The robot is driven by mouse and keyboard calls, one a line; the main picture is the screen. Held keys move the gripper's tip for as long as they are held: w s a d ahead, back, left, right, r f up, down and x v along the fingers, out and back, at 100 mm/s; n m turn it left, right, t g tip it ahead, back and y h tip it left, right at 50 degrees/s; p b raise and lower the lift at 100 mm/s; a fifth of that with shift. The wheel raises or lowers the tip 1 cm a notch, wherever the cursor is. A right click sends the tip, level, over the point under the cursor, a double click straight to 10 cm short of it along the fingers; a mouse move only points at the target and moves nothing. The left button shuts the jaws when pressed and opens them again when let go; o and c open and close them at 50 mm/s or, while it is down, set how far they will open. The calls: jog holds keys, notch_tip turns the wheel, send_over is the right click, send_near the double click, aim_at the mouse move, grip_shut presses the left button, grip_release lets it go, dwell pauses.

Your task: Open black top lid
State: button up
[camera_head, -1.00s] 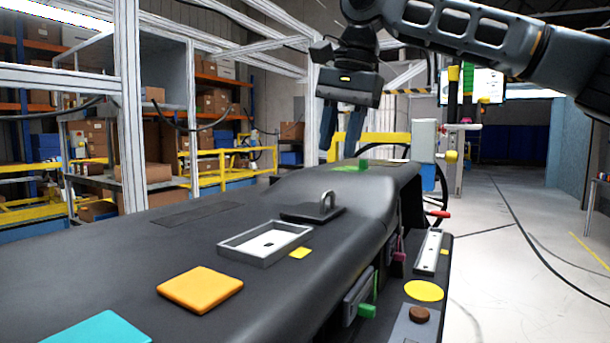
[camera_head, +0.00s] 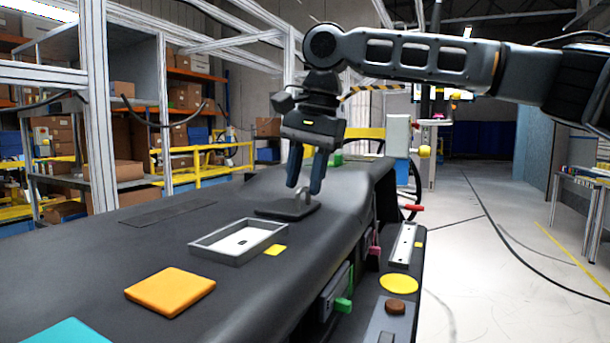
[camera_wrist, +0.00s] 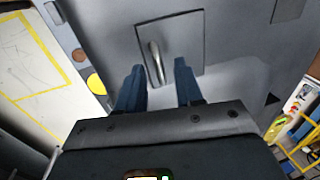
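The black top lid (camera_head: 275,210) is a flat dark square plate lying shut on top of the dashboard, with a grey loop handle (camera_head: 303,196) standing up from it. In the wrist view the lid (camera_wrist: 186,32) is at the top middle and its handle (camera_wrist: 156,62) lies just ahead of and between the fingers, nearer the left one. My gripper (camera_head: 304,190) points down at the handle with its two blue fingers apart. In the wrist view the gripper (camera_wrist: 160,68) is open and no contact with the handle shows. In the head view the fingers partly cover the handle.
A grey open tray (camera_head: 238,242) is in front of the lid, beside a small yellow square (camera_head: 275,250). An orange pad (camera_head: 170,291) and a teal pad (camera_head: 68,333) lie nearer. A green block (camera_head: 336,159) is behind the lid. Free floor lies to the right.

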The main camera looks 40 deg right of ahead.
grip_shut()
dwell(1.3)
